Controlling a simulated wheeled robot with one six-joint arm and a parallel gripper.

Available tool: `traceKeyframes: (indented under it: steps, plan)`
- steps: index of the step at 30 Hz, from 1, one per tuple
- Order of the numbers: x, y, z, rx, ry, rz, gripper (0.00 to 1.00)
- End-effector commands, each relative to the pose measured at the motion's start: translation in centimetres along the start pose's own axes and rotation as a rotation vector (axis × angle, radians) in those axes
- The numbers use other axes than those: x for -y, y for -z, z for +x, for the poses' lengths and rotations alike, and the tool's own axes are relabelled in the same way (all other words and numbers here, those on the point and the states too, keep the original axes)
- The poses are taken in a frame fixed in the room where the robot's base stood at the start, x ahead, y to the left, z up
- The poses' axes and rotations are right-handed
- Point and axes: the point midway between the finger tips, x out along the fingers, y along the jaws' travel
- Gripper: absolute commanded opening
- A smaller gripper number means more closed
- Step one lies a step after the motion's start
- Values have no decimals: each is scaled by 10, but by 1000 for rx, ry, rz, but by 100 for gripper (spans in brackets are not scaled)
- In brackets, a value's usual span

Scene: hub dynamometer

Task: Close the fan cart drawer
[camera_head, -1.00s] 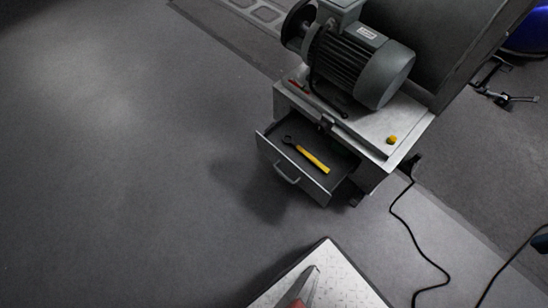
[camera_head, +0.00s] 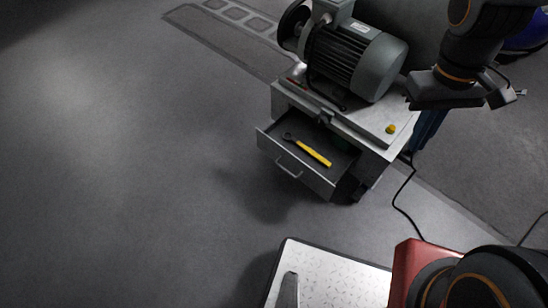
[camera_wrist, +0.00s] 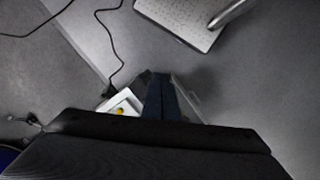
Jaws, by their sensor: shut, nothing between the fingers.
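The fan cart drawer (camera_head: 308,160) is pulled out of the front of the grey cart (camera_head: 400,122). A yellow-handled wrench (camera_head: 313,153) lies in it, and a bar handle (camera_head: 288,170) is on its front. My gripper (camera_head: 424,143) hangs at the right side of the cart, with its dark blue fingers pointing down. The fingers (camera_wrist: 160,82) are together and empty in the wrist view. They hide part of the cart there; its white top corner (camera_wrist: 128,102) shows left of them and the drawer's handle (camera_wrist: 194,97) right. I cannot tell whether they touch the cart.
A grey motor (camera_head: 357,55) and a yellow knob (camera_head: 390,129) are on the cart top. A black cable (camera_head: 398,200) runs along the floor at right. A pale patterned plate (camera_head: 330,272) is at the bottom. The floor left of the drawer is clear.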

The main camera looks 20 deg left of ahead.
Motion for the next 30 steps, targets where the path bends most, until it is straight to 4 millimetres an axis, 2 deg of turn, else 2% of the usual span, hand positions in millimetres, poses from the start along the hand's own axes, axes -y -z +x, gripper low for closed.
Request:
traceKeyframes:
  steps: [1,11,17,24,30]
  plan:
    - [11,16,27,21,-25,-105,0]
    - [79,96,123,127,-237,-759,0]
    - [133,142,182,180,-392,-1140,0]
    - [216,189,253,230,-614,-1578,0]
    - [294,213,308,256,-818,-1898,0]
